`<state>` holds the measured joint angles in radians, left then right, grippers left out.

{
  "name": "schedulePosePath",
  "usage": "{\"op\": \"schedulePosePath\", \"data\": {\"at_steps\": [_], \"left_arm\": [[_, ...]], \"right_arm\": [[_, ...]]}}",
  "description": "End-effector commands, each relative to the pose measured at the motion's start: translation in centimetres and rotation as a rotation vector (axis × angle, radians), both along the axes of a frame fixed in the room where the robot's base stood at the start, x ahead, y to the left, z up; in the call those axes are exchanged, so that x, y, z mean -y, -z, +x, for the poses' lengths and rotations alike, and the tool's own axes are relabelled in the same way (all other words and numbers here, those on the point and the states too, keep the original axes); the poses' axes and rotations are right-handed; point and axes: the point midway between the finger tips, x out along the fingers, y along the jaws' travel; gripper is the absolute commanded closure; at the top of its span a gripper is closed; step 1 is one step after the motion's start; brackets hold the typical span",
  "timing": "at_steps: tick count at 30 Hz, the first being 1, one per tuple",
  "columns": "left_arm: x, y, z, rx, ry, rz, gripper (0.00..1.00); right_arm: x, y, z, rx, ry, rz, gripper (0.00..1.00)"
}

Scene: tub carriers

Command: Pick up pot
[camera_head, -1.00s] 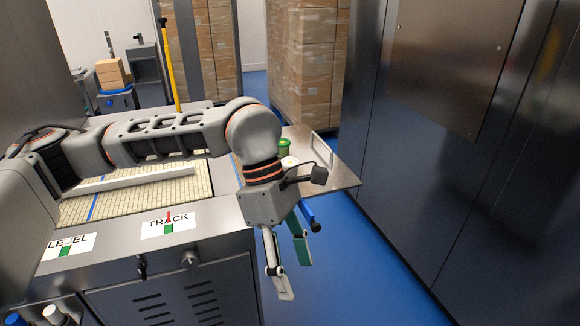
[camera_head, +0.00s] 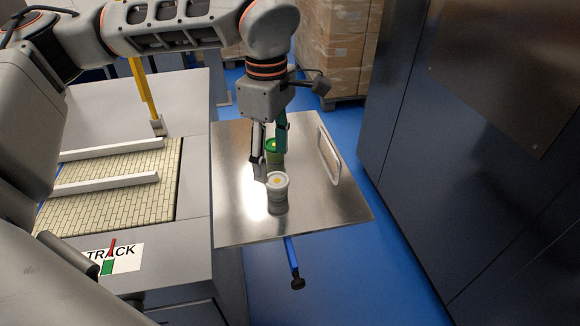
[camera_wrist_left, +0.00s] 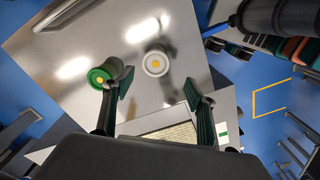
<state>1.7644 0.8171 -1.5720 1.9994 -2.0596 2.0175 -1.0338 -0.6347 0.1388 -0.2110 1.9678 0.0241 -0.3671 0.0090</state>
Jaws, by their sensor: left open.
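Two small pots stand upright on a shiny metal plate (camera_head: 236,215) beside the conveyor. The nearer pot is white with a yellow spot on its lid (camera_head: 277,192); the farther one is green (camera_head: 273,153). My left gripper (camera_head: 270,163) points down over the plate, open, with nothing held. In the left wrist view, the white pot (camera_wrist_left: 155,63) lies beyond the gap between the fingertips (camera_wrist_left: 158,83). The green pot (camera_wrist_left: 104,76) is just outside the left-hand finger, partly covered by it. Whether a finger touches a pot I cannot tell. My right gripper is not in view.
A raised metal handle or rail (camera_head: 328,155) stands on the plate's right side. The conveyor (camera_head: 115,190) with white guide rails lies left. A blue rod with a dark knob (camera_head: 293,265) hangs under the plate. A dark cabinet (camera_head: 480,170) stands right, beyond blue floor.

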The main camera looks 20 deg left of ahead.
Motion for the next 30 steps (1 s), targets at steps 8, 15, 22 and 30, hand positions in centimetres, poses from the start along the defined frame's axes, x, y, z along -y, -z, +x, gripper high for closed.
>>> {"op": "schedulePosePath", "data": {"at_steps": [8, 15, 22, 30], "left_arm": [[0.0, 2.1, 0.0, -0.004, 0.001, 0.0, 0.43], [0.2, 4.8, 0.5, -0.006, 0.0, 0.0, 0.43], [0.3, 7.5, 0.7, -0.003, 0.0, 0.0, 0.43], [0.3, 7.9, 0.8, -0.001, 0.0, -0.001, 0.43]], "right_arm": [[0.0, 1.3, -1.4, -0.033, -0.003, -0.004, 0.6], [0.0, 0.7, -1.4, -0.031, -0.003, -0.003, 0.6], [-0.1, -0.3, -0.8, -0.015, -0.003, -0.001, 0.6], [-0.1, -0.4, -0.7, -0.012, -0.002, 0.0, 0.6]]}}
